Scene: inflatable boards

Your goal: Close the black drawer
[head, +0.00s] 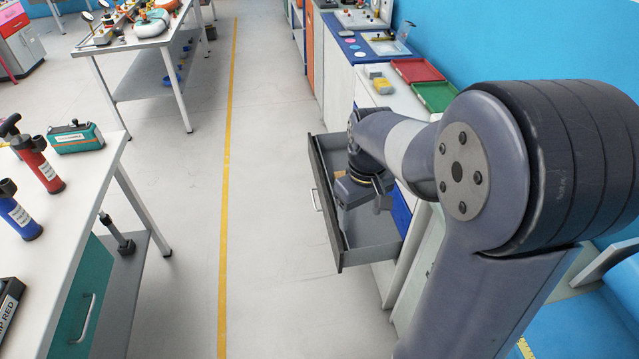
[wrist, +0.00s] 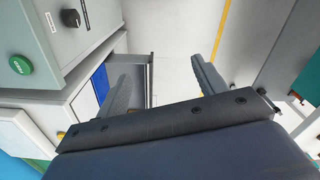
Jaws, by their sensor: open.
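The black drawer (head: 328,222) is pulled out of the white counter on the right in the head view. It has a dark front with a pale bar handle (head: 316,200) and a grey inside. My gripper (head: 352,190) is over the open drawer and hides part of its inside. In the wrist view my gripper (wrist: 162,78) is open, its two fingers apart with nothing between them. The drawer's dark edge (wrist: 151,75) shows beyond the left finger. I cannot tell whether the gripper touches the drawer.
A white workbench (head: 88,190) with red and blue pumps stands at the left. The floor between it and the drawer is clear, with a yellow line (head: 225,190). Red (head: 417,70) and green (head: 435,95) trays lie on the counter. A grey box with a green button (wrist: 35,50) shows in the wrist view.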

